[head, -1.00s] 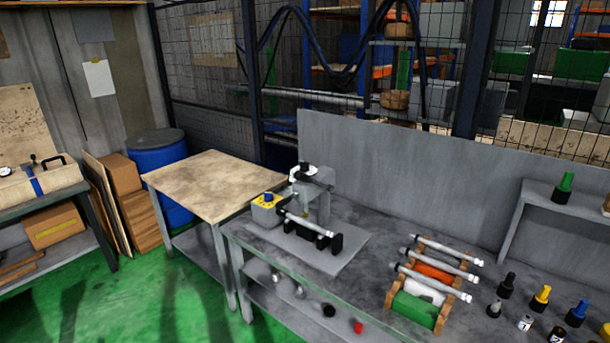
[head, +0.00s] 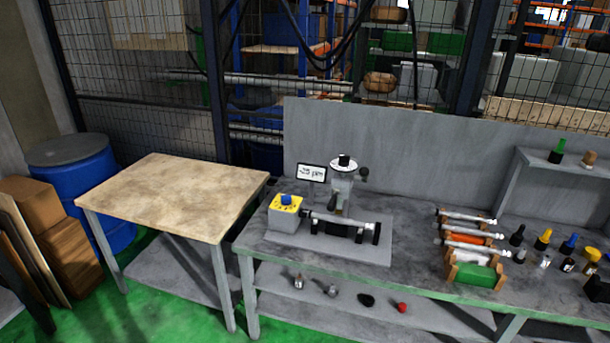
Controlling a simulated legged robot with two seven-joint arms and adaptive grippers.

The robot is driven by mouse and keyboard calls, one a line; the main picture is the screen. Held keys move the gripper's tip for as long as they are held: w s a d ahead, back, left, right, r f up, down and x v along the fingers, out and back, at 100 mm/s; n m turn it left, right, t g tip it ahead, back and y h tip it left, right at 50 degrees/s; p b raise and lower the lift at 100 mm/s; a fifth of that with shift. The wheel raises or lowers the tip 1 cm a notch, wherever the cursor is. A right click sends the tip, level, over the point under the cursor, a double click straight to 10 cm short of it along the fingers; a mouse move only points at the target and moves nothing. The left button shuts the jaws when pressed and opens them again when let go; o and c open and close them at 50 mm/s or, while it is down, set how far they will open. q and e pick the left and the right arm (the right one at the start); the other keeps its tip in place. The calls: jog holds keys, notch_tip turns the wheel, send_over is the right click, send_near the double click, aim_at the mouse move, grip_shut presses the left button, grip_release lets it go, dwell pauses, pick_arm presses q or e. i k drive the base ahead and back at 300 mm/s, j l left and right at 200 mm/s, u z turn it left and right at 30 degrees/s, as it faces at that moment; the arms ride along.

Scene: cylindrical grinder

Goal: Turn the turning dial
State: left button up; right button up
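The grinder stands on a grey base plate (head: 372,251) on the grey workbench. At its left is a grey box with a yellow top face, and on that face sits a blue turning dial (head: 286,199). A second round dial, white with a black knob (head: 343,162), tops the grinder's upright column. I cannot tell from the picture which one is the turning dial meant. A small display reading about "-25 µm" (head: 311,173) stands behind the box. A silver cylinder (head: 340,221) lies across black supports in front of the column. Neither of my grippers is in view.
A wooden-topped table (head: 172,193) stands left of the workbench, its top bare. A rack of cylinders (head: 474,273) and several small bottles stand to the right. A grey back panel (head: 400,150) rises behind the grinder. Green floor shows in front.

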aim_at(286, 200)
jog(key=i+z, duration=0.15)
jog(key=i, duration=0.2)
jog(key=i+j+z, duration=0.75)
jog(key=k+j, duration=0.05)
jog(key=j, duration=0.05)
